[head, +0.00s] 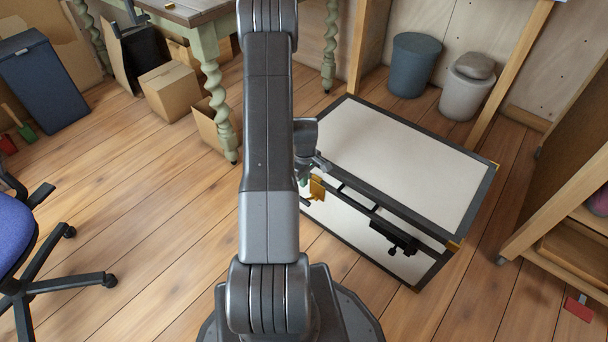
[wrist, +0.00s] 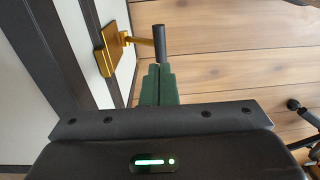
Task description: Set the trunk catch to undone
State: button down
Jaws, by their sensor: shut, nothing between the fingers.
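The trunk (head: 410,150) is a pale box with dark edging and gold corners, its lid down. A gold catch (head: 317,189) sits on its front near the left end. In the wrist view the catch (wrist: 108,50) has a gold plate and a stem with a dark grip (wrist: 159,44) sticking out from the trunk. My gripper (wrist: 158,72) has green fingers closed together, with nothing between them. The fingertips are right by the lower end of the dark grip; I cannot tell whether they touch. In the head view my arm partly hides my gripper (head: 304,180).
A black fitting (head: 395,238) sits farther right on the trunk's front. A green-legged table (head: 214,80) stands behind on the left, with boxes (head: 168,90) beside it. Two bins (head: 413,65) stand behind the trunk. An office chair (head: 30,240) is at left.

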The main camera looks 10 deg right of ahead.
notch_tip(320, 180, down, 8)
jog(key=shift+a+r+b, duration=0.1)
jog(key=shift+r+b, duration=0.1)
jog(key=shift+b, duration=0.85)
jog(key=shift+s+a, duration=0.1)
jog(key=shift+s+a+f+b, duration=0.4)
jog(key=shift+a+f+b, duration=0.1)
jog(key=shift+f+b, duration=0.25)
jog(key=shift+s+a+f+b, duration=0.4)
jog(key=shift+a+f+b, duration=0.1)
jog(key=shift+f+b, duration=0.25)
jog(key=shift+s+a+f+b, duration=0.4)
jog(key=shift+a+f+b, duration=0.15)
jog(key=shift+f, duration=0.25)
jog(key=shift+r, duration=0.15)
jog(key=s+a+r+p, duration=0.2)
jog(key=r+p, duration=0.1)
jog(key=r, duration=0.4)
jog(key=s+a+r+p, duration=0.1)
jog(key=a+r+p, duration=0.1)
jog(key=r, duration=0.4)
jog(key=shift+s+a+r+p, duration=0.4)
jog(key=shift+p, duration=0.05)
